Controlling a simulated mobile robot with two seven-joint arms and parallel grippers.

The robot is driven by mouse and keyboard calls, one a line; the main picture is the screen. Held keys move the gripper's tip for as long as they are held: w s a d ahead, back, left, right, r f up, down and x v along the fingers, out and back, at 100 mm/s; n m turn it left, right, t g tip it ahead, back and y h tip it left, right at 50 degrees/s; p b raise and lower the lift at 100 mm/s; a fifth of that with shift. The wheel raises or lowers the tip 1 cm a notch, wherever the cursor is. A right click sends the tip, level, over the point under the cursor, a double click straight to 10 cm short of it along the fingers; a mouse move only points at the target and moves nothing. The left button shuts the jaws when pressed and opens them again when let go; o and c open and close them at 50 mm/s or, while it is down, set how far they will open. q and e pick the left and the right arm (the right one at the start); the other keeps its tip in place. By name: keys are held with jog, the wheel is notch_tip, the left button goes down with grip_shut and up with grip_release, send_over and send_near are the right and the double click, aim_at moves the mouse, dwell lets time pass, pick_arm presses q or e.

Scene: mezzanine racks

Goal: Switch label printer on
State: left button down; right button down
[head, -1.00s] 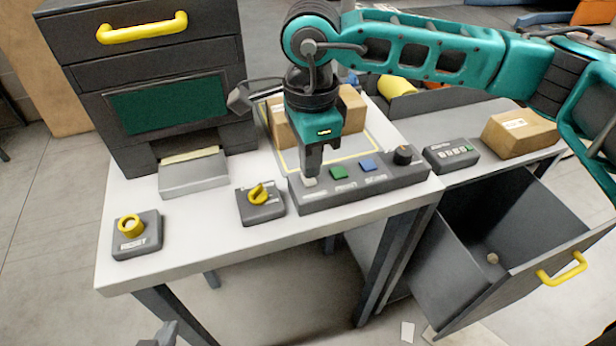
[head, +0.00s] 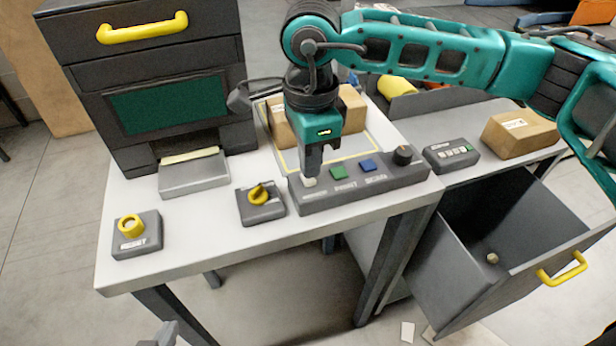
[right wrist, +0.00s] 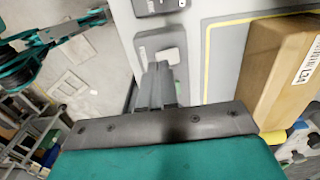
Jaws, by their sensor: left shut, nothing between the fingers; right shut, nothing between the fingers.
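A dark grey control panel (head: 372,187) lies along the table's front edge. It has a pale button (head: 309,182) at its left end, a green button (head: 338,173) marked PRINT, a blue button (head: 367,166) marked SCAN and a black knob (head: 402,155). My right gripper (head: 311,174) is shut and empty, pointing down with its tips at the pale button. Whether they press it I cannot tell. In the right wrist view the shut fingers (right wrist: 160,78) hide part of the panel. My left gripper (head: 166,334) is shut at the bottom edge, below the table.
A dark cabinet (head: 165,50) with a green window stands at the back left, a grey tray (head: 194,178) before it. A RESET box (head: 137,243) and a yellow-knob switch (head: 261,202) sit on the table (head: 200,245). Cardboard boxes (head: 352,107) stand behind. An open drawer (head: 460,265) juts out right.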

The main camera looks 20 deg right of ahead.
aim_at(310, 181)
jog(key=shift+f+b, duration=1)
jog(key=shift+f, duration=0.1)
dwell(0.5)
jog(key=shift+r, duration=0.2)
jog(key=shift+r+p, duration=1.85)
jog(key=shift+r, duration=1.55)
